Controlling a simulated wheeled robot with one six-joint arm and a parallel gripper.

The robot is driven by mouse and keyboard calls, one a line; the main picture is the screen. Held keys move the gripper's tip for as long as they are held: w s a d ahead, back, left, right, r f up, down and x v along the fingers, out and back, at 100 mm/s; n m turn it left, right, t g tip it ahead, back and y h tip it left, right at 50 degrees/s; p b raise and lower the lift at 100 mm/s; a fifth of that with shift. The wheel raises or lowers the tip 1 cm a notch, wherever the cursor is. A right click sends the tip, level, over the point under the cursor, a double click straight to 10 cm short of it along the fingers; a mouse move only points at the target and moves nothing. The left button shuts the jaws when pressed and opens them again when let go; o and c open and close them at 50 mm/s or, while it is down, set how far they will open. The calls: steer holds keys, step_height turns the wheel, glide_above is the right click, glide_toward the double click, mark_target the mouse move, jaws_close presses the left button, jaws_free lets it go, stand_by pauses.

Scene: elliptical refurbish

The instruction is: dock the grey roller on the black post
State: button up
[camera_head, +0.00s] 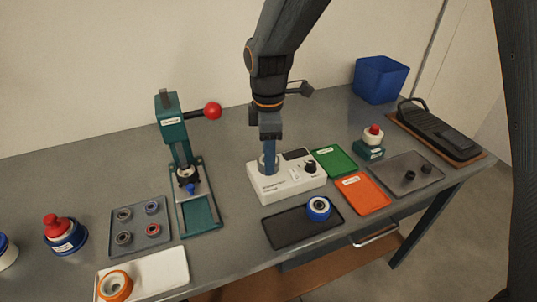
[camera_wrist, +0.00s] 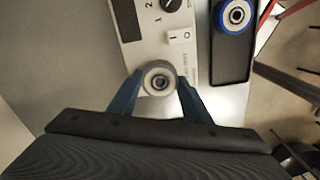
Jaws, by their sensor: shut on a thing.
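My gripper (camera_wrist: 159,88) is shut on the grey roller (camera_wrist: 159,80), whose round face and dark centre bore show between the blue fingers in the wrist view. In the head view my gripper (camera_head: 268,168) points down at the left part of the white tester box (camera_head: 287,188), and the roller (camera_head: 262,160) shows partly behind the fingers. I cannot tell whether the roller touches the box or hangs just above it. No black post shows clearly; the spot beneath the roller is hidden.
A black tray (camera_head: 290,232) with a blue-rimmed wheel (camera_head: 319,208) lies in front of the box. Orange (camera_head: 363,194) and green (camera_head: 333,162) trays lie to its right. A green press (camera_head: 174,130) with a red-knobbed lever stands left. A grey tray (camera_head: 128,213) holds several small rings.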

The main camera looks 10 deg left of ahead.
steer(key=shift+f, duration=0.55)
steer(key=o, duration=0.8)
steer(key=shift+r, duration=0.1)
step_height(320, 180, up, 11)
steer(key=p, duration=0.7)
steer(key=shift+p, duration=0.35)
